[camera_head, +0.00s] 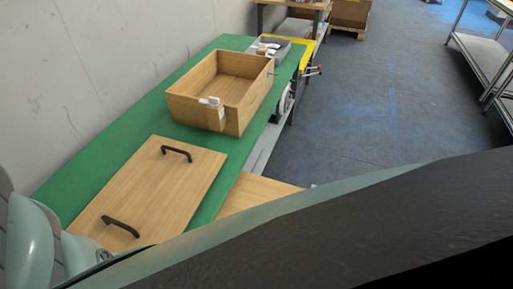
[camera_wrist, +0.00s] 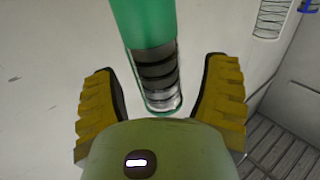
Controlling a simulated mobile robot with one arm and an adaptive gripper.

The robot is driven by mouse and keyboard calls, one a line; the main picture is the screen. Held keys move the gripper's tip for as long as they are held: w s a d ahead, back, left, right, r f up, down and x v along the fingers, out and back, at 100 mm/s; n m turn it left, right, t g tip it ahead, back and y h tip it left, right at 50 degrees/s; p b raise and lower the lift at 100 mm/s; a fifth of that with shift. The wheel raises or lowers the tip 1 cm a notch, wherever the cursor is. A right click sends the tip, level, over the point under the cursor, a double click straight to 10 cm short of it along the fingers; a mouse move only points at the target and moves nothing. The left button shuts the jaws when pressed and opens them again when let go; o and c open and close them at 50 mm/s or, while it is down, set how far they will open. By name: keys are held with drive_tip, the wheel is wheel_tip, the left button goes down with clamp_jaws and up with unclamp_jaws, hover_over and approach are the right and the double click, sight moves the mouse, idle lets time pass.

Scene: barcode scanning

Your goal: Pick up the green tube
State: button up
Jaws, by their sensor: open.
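The green tube (camera_wrist: 142,22) shows in the wrist view, entering from the top middle. Its lower end is dark and ribbed, with a clear, shiny tip. This end lies between the two yellow ribbed fingers of my gripper (camera_wrist: 162,100), with a gap on each side. My gripper is open around it. The far end of the tube is cut off by the top of the picture. In the head view neither the tube nor the gripper can be made out.
A wooden box (camera_head: 203,118) stands on the green table (camera_head: 82,168) by the wall. A wooden board with two black handles (camera_head: 160,190) lies nearer. A grey tray (camera_head: 283,50) with small white items is behind. In the wrist view, a pale surface (camera_wrist: 50,60) lies behind the tube.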

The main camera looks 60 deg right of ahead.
clamp_jaws()
idle(0.5)
drive_tip(key=shift+r, duration=0.1)
